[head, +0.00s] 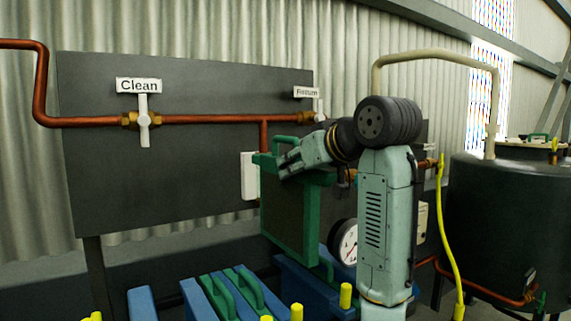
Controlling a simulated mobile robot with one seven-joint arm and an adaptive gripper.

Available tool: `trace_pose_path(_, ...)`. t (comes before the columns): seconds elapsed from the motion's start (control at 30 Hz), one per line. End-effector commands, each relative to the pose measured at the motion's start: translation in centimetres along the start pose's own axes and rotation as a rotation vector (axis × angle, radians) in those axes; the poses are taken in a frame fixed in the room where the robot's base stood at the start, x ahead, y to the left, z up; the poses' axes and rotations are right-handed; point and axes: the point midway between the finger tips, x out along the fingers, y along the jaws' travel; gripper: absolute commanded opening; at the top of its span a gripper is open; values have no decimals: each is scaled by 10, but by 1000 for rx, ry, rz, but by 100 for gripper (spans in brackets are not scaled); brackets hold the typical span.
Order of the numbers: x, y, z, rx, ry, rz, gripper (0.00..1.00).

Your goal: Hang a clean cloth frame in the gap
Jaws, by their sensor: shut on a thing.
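My gripper (287,166) is shut on a green cloth frame (286,218) near its top edge. The frame has a dark cloth panel inside a green border and a handle on top. It hangs roughly upright, in front of the grey board. Below it are several green-handled frames (233,292) set between blue blocks (200,300). The held frame's lower edge overlaps the blue parts in the picture, and I cannot tell whether it touches them. The gap is hard to make out, partly hidden by the held frame and my arm.
A grey board (190,190) carries copper pipe and a white valve (144,120) labelled "Clean". A pressure gauge (346,242) sits behind my arm. A dark tank (500,225) and a yellow hose (450,250) stand at right. Yellow posts (346,295) rise at the bottom.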

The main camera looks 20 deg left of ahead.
Motion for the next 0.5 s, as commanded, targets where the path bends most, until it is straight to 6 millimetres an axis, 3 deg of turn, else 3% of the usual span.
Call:
trace_pose_path(0.17, 2, 0, 5, 0, 3, 1, 0)
trace_pose_path(0.5, 15, 0, 35, 0, 1, 0, 0)
